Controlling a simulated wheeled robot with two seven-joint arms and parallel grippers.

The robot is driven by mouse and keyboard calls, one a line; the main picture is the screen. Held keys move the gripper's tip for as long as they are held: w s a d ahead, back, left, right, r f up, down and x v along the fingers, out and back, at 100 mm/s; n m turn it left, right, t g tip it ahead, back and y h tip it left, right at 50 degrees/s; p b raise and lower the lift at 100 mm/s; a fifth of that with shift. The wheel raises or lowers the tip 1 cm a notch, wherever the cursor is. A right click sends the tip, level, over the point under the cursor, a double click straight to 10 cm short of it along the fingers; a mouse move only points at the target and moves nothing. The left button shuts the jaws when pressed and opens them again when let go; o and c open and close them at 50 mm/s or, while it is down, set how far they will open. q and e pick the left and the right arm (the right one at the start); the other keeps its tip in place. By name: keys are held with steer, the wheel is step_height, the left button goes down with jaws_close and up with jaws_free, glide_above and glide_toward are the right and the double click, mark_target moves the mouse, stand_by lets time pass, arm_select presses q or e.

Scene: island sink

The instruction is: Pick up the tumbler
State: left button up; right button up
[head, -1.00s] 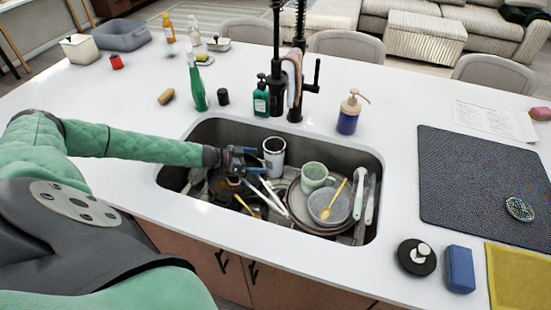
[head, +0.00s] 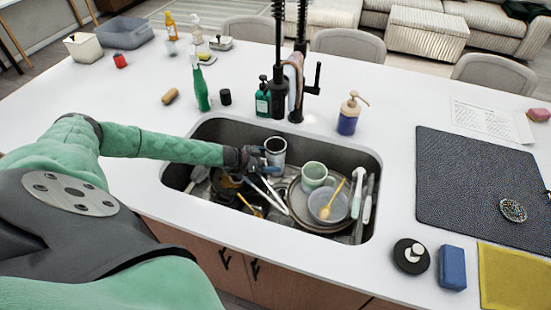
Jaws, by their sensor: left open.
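The tumbler (head: 276,146), a silvery metal cup with a dark inside, stands upright in the back of the sink (head: 365,160), left of a pale green mug. My left gripper (head: 266,160) reaches into the sink from the left. Its fingers are open and at the tumbler's left front side, overlapping it in the picture. I cannot tell whether they touch it or stand around it. The tumbler's lower part is hidden by the gripper. My right gripper is out of view.
The sink also holds the green mug (head: 313,173), a clear bowl (head: 335,207) on plates, and several utensils. A black faucet (head: 296,90) rises behind the tumbler. A green soap bottle (head: 262,100) and an amber-blue pump bottle (head: 348,118) stand behind the sink.

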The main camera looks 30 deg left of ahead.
arm_select(q)
steer(key=c, duration=1.3)
steer(key=shift+r, duration=0.15)
